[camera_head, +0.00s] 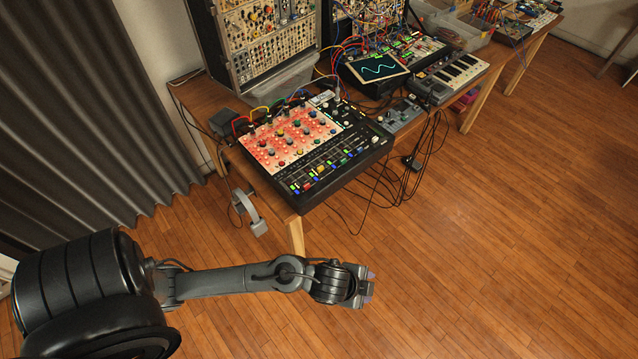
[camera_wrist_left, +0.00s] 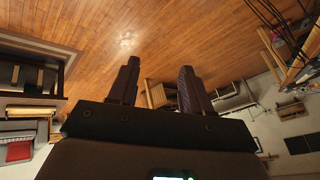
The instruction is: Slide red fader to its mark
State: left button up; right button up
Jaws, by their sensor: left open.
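The mixer (camera_head: 375,148) with the faders stands at the near end of the wooden bench. Its front rows hold small coloured fader caps (camera_head: 321,169), among them green, red and yellow ones. They are too small to tell surely which is the red fader, and I cannot make out its mark. My left gripper (camera_head: 369,289) is in front of the bench, over the floor, well apart from the mixer. In the left wrist view its two fingers (camera_wrist_left: 160,72) are apart with nothing between them. My right gripper is not in view.
A modular synth case (camera_head: 262,38) stands behind the mixer. A small screen (camera_head: 379,67) and a keyboard (camera_head: 457,74) sit to its right. Headphones (camera_head: 249,212) hang at the bench's near end. Loose cables (camera_head: 412,160) hang off the front edge. The floor (camera_head: 500,230) in front is clear.

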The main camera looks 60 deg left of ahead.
pick_arm(q)
jog(key=w+r+m+p, duration=0.1)
jog(key=w+m+p, duration=0.2)
notch_tip(320, 180, up, 11)
jog(key=m+g+y+p, duration=0.1)
jog(key=m+g+p, duration=0.4)
jog(key=p, duration=0.6)
send_over(305, 184)
jog(key=n+g, duration=0.1)
notch_tip(305, 184, down, 10)
jog(key=shift+f, duration=0.1)
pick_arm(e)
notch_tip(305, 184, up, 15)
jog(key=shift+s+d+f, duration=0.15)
pick_arm(q)
jog(key=shift+c, duration=0.3)
grip_shut()
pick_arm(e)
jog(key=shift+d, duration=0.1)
